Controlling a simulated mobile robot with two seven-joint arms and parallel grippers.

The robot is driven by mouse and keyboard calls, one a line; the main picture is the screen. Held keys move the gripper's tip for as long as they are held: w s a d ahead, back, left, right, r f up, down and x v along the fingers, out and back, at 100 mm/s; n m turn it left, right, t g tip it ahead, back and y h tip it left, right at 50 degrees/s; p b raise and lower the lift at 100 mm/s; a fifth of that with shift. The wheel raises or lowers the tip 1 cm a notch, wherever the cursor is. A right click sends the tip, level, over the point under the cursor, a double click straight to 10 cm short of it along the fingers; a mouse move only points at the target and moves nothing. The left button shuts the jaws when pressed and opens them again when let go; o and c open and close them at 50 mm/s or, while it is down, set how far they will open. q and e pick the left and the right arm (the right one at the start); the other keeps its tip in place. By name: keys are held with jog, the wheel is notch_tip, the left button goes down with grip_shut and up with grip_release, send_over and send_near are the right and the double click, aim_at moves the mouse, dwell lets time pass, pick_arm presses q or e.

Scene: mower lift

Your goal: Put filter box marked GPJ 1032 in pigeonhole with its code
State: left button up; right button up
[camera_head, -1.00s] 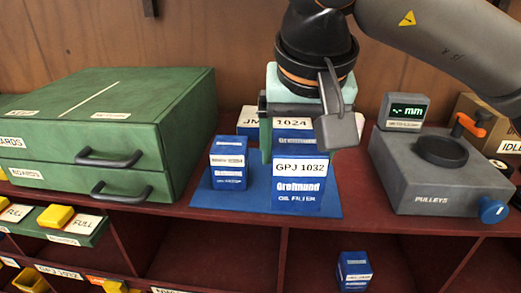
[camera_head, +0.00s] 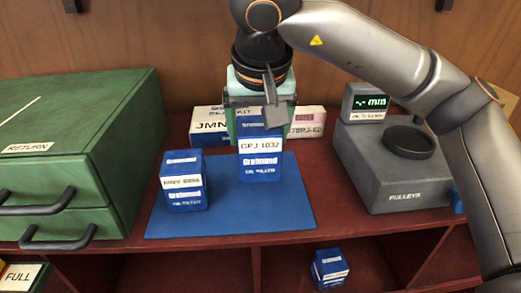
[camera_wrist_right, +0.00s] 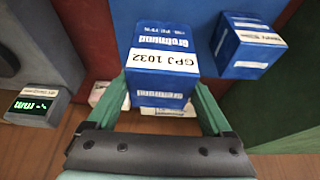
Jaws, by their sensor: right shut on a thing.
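The blue filter box marked GPJ 1032 (camera_head: 260,165) is upright between the fingers of my right gripper (camera_head: 260,122). Its label faces the head camera. It appears raised above the blue mat (camera_head: 240,222), though the gap is hard to judge. The right wrist view also shows the box (camera_wrist_right: 168,50) between the two green fingers (camera_wrist_right: 168,112). A second blue box (camera_head: 184,182) stands on the mat to the left. Another blue box (camera_head: 330,268) sits in a compartment below the shelf top. No GPJ 1032 pigeonhole label shows now. My left gripper is not in view.
A green drawer cabinet (camera_head: 90,120) stands at the left. A grey pulleys device (camera_head: 395,170) with a display stands at the right. The front of the mat is clear.

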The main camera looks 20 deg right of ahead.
aim_at(262, 154)
jog(key=shift+w+d+f, duration=0.3)
jog(key=shift+w+f, duration=0.15)
jog(key=shift+f, duration=0.15)
jog(key=shift+w+d+f, duration=0.3)
jog(key=shift+w+f, duration=0.15)
jog(key=shift+f, duration=0.15)
jog(key=shift+w+f, duration=0.15)
jog(key=shift+f, duration=1.5)
jog(key=shift+f, duration=0.2)
jog(key=o, duration=1.5)
